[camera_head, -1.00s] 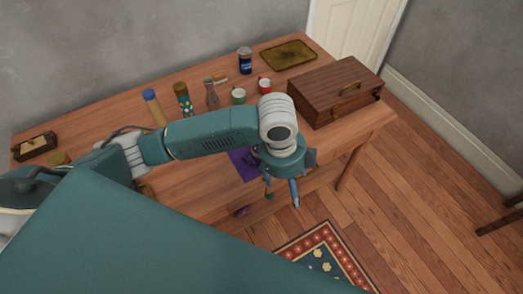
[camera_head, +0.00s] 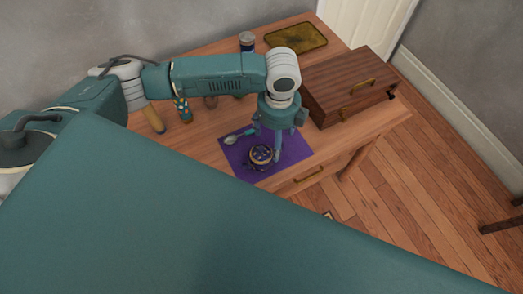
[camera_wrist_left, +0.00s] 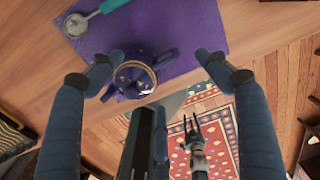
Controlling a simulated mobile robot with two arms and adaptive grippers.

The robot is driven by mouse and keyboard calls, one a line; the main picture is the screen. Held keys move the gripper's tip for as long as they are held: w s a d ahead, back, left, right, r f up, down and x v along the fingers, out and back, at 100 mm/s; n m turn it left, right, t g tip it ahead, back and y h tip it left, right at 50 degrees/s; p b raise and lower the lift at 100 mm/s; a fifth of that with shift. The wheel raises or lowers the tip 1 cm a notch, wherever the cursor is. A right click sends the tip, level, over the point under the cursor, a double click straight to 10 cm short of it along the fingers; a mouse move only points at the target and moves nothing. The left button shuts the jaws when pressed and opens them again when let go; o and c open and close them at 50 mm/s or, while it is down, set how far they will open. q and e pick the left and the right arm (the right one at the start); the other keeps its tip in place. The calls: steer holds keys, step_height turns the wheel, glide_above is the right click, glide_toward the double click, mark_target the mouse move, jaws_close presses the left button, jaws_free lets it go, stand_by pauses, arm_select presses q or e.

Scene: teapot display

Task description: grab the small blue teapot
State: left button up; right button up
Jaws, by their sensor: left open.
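The small blue teapot (camera_head: 261,156) is dark blue with gold marks and sits on a purple mat (camera_head: 297,149) near the table's front edge. My left gripper (camera_head: 274,140) is open and empty, just behind and to the right of the teapot in the head view. In the left wrist view the teapot (camera_wrist_left: 133,80) shows between the spread fingers of my left gripper (camera_wrist_left: 158,70), closer to the left finger. I cannot tell the height gap. What looks like my right gripper (camera_wrist_left: 194,132) shows small over the rug; its opening is unclear.
A strainer with a teal handle (camera_head: 239,134) lies on the mat beside the teapot. A wooden box (camera_head: 345,85) stands to the right, with a brass tray (camera_head: 296,41) behind. My teal body covers the lower head view.

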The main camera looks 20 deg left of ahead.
arm_select(q)
steer(key=shift+f, duration=0.35)
steer(key=shift+w+f, duration=0.1)
steer(key=shift+f, duration=0.25)
step_height(320, 180, down, 4)
steer(key=shift+r+p, duration=0.15)
steer(key=shift+p, duration=0.6)
steer(key=shift+f, duration=0.45)
steer(key=c, duration=1.3)
jaws_close()
arm_select(e)
steer(key=shift+w+r, duration=0.75)
steer(key=shift+r, duration=0.05)
